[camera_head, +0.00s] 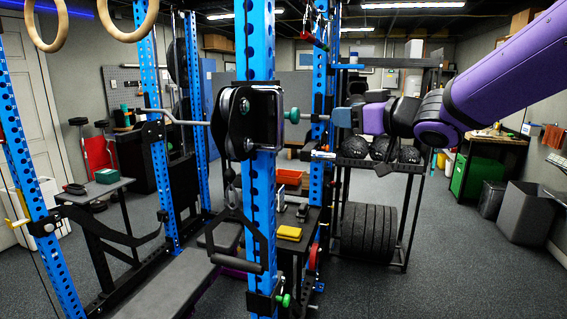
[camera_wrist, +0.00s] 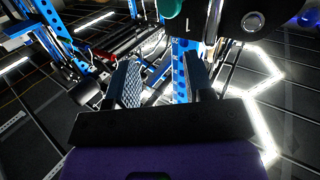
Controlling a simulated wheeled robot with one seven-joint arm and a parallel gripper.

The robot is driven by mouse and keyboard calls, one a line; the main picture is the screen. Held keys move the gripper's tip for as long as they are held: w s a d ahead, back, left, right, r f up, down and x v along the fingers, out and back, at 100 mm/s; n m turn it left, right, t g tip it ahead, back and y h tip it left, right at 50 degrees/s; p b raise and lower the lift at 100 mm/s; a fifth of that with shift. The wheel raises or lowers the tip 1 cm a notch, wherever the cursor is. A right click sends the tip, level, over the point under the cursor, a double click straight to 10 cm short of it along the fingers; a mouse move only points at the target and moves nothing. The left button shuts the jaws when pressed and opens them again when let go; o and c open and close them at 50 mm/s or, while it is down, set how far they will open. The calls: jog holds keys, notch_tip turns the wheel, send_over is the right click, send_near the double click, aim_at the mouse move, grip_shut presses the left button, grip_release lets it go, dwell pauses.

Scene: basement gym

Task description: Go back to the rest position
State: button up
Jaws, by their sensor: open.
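My purple arm reaches in from the upper right of the head view. My gripper (camera_head: 342,117) is at its end, beside the blue rack uprights and pointing left. In the wrist view my gripper (camera_wrist: 163,82) shows two dark fingers spread apart, with nothing held between them. A black pulley carriage (camera_head: 240,122) is mounted on the near blue upright (camera_head: 261,210). A teal knob (camera_head: 292,115) sticks out between that carriage and my gripper.
A dark rack with black balls (camera_head: 381,147) and weight plates (camera_head: 369,231) stands behind my gripper. A low table bears a yellow item (camera_head: 290,233) and a red bin (camera_head: 289,177). Gym rings (camera_head: 128,20) hang at upper left. Open floor (camera_head: 460,270) lies at lower right.

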jog(key=s+d+f+m+h, duration=0.2)
jog(key=s+d+m+h, duration=0.5)
jog(key=s+d+h, duration=0.4)
jog(key=s+d+f+g, duration=0.1)
jog(key=s+f+g, duration=0.3)
jog(key=s, duration=0.5)
jog(key=s+d+f+m+g, duration=0.1)
jog(key=s+f+g, duration=0.3)
jog(key=s, duration=0.4)
jog(key=shift+s+d+f+m+y, duration=0.3)
jog(key=shift+s+d+y, duration=0.1)
jog(key=shift+d, duration=0.25)
